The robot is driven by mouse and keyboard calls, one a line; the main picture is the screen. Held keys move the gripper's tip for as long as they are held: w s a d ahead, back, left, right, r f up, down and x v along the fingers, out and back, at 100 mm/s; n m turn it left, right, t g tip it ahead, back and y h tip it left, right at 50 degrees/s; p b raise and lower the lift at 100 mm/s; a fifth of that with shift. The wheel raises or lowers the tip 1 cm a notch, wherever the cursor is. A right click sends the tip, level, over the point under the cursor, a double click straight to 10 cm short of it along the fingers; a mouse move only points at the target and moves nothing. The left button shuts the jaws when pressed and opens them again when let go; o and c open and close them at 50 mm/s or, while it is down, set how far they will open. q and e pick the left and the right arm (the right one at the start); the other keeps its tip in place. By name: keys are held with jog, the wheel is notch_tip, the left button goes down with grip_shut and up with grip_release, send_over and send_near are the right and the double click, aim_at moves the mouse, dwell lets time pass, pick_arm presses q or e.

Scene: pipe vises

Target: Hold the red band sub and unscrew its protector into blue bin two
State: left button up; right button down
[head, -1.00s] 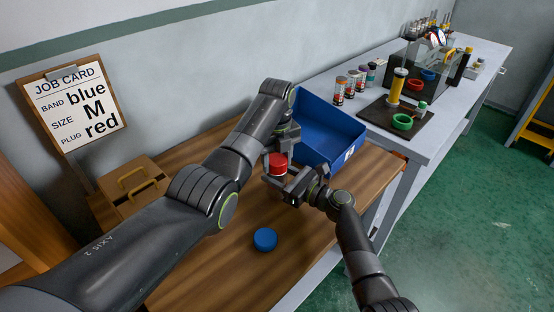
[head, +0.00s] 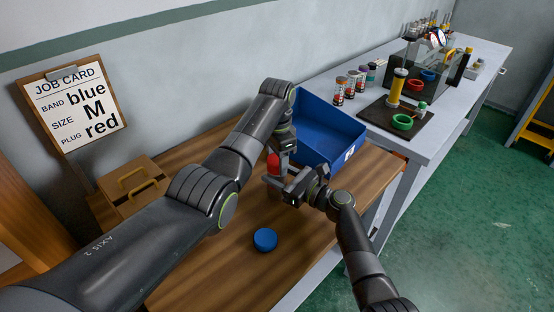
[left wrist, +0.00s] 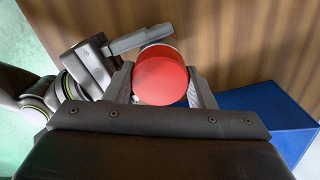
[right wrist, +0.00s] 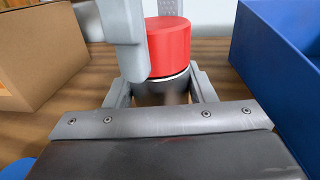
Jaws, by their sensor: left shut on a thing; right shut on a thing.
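The red protector (head: 273,164) is a round cap on the upper end of the sub. The sub's dark body (right wrist: 160,92) shows below it in the right wrist view, with a thin pale ring between them. My left gripper (head: 281,155) is shut on the red protector from above; the red top also fills its jaws in the left wrist view (left wrist: 161,80). My right gripper (head: 278,186) is shut on the sub's body, just below the protector. The sub's lower part and any band on it are hidden. The blue bin (head: 343,118) stands right behind the grippers, with a white label (head: 350,153).
A blue cap (head: 265,239) lies on the wooden table in front. A grey bench (head: 430,140) with several parts is beyond.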

pick_arm(q)
jog(key=n, duration=0.7)
jog(key=shift+n, duration=0.4)
jog(key=n, duration=0.7)
jog(key=shift+n, duration=0.3)
jog(key=n, duration=0.7)
jog(key=shift+r+n, duration=0.1)
jog(key=shift+n, duration=0.3)
jog(key=n, duration=0.4)
jog(key=shift+w, duration=0.1)
jog(key=n, duration=0.3)
